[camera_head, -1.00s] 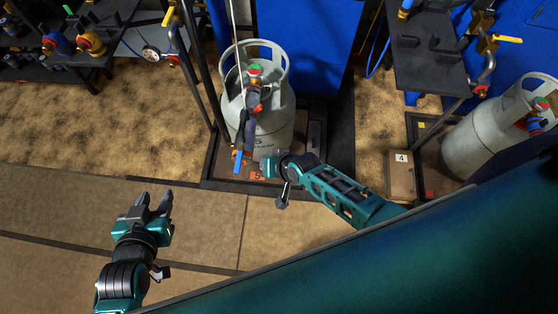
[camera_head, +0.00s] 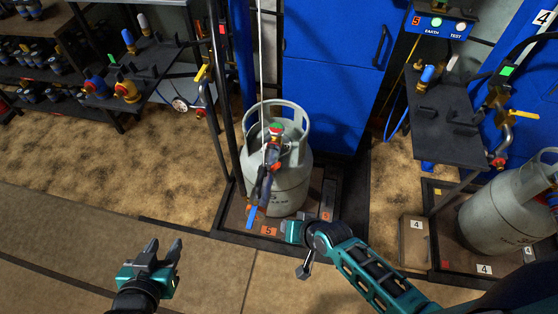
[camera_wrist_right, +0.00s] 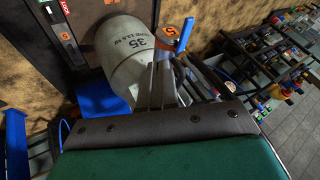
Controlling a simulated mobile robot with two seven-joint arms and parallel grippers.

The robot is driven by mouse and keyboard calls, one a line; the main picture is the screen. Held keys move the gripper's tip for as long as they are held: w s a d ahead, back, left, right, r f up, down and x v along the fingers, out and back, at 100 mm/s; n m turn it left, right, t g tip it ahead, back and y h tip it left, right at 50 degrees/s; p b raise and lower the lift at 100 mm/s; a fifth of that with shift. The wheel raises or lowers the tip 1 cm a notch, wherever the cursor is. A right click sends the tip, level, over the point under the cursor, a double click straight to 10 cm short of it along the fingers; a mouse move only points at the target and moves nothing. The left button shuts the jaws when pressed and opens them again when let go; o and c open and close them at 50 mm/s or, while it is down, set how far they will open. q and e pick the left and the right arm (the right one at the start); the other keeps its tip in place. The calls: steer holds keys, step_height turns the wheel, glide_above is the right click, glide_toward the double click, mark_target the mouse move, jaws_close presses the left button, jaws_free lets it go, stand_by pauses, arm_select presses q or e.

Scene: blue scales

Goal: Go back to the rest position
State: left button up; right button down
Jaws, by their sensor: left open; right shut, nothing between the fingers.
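My left gripper (camera_head: 162,250) is open and empty over the tan floor at the lower left of the head view. My right gripper (camera_head: 290,230) is in front of the base of a grey gas cylinder (camera_head: 290,185). Its fingers are hard to make out there. In the right wrist view my right gripper (camera_wrist_right: 160,82) shows its fingers close together with nothing held, and the cylinder (camera_wrist_right: 125,45), marked 35, stands beyond them. The cylinder is upright on a scale. A filling tool with a blue handle (camera_head: 252,217) hangs at the cylinder's valve.
A second grey cylinder (camera_head: 505,215) stands at the right, beside a post marked 4 (camera_head: 415,240). A dark shelf plate (camera_head: 440,120) with valves is above it. Racks with valves (camera_head: 150,70) stand at the upper left. The floor (camera_head: 90,170) at the left is clear.

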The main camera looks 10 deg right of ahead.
steer(key=s+d+r+n+t+h, duration=0.2)
steer(key=d+r, duration=0.5)
steer(key=r, duration=0.5)
steer(key=s+n+t, duration=0.1)
steer(key=n+t, duration=0.1)
steer(key=n, duration=0.1)
steer(key=shift+s+d+r+t, duration=0.2)
steer(key=shift+d+r+t, duration=0.1)
